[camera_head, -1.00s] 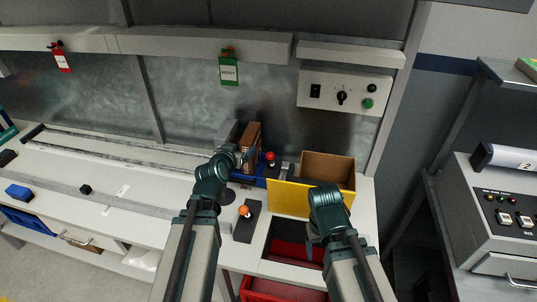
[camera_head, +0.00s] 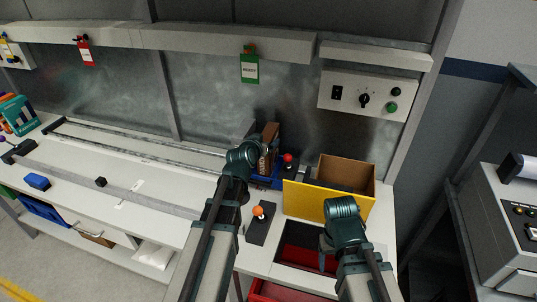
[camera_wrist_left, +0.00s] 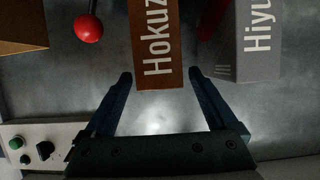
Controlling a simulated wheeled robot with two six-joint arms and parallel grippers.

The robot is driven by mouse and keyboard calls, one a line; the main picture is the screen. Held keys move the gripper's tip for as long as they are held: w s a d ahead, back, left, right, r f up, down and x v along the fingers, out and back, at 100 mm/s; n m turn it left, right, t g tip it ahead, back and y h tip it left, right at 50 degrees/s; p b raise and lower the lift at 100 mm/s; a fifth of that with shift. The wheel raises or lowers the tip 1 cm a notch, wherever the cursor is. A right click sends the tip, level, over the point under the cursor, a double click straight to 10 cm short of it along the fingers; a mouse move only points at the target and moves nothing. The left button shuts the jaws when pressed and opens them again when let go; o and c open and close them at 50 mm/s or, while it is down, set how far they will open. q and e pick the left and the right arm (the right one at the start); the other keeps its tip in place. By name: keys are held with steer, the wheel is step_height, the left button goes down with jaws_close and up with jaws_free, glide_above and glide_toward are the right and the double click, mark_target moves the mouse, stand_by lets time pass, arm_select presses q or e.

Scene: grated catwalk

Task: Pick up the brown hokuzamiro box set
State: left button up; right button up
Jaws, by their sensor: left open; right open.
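The brown hokuzamiro box set (camera_head: 270,136) stands upright at the back of the bench in the head view, partly hidden by my left gripper (camera_head: 257,160). In the left wrist view the brown box (camera_wrist_left: 155,40) shows white lettering "Hokuz", and its near end reaches between the tips of my left gripper (camera_wrist_left: 159,78). The fingers are spread on either side with gaps to the box. My right gripper (camera_head: 325,242) hangs over the bench front by the red bin; its fingers are small and mostly hidden.
A grey box (camera_wrist_left: 247,40) marked "Hiyu" stands right of the brown one. A red-ball joystick (camera_wrist_left: 88,28) is to its left. A yellow-fronted bin (camera_head: 328,202), an orange-knobbed joystick (camera_head: 258,212) and a red bin (camera_head: 300,255) are nearby.

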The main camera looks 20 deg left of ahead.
mark_target(269, 135)
arm_select(q)
steer(key=x, duration=0.3)
steer(key=b+x, duration=0.1)
steer(key=x, duration=0.1)
steer(key=shift+w+r, duration=0.2)
steer(key=shift+r, duration=0.2)
steer(key=shift+s, duration=0.1)
jaws_close()
